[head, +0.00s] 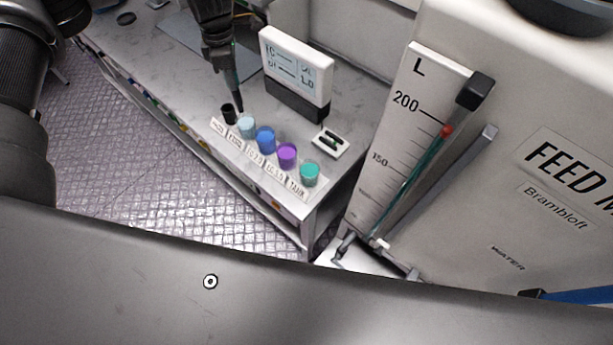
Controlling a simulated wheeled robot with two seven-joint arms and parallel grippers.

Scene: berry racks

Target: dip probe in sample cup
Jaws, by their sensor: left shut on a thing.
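My left gripper (218,55) reaches down from the top of the head view, shut on a slim dark probe (235,94). The probe points down, slightly tilted. Its tip shows just behind the gap between a small black holder (228,112) and the pale blue cup (246,128); I cannot tell its height above the bench. To the right in the row stand a blue cup (265,140), a purple cup (287,155) and a teal cup (309,173). White label cards (256,156) stand in front of them. My right gripper is not in view.
A white meter with a display (297,68) stands behind the cups on a dark base. A small white tray (330,141) lies right of them on the grey bench (165,88). A large white feed tank (480,190) with a level gauge stands at right.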

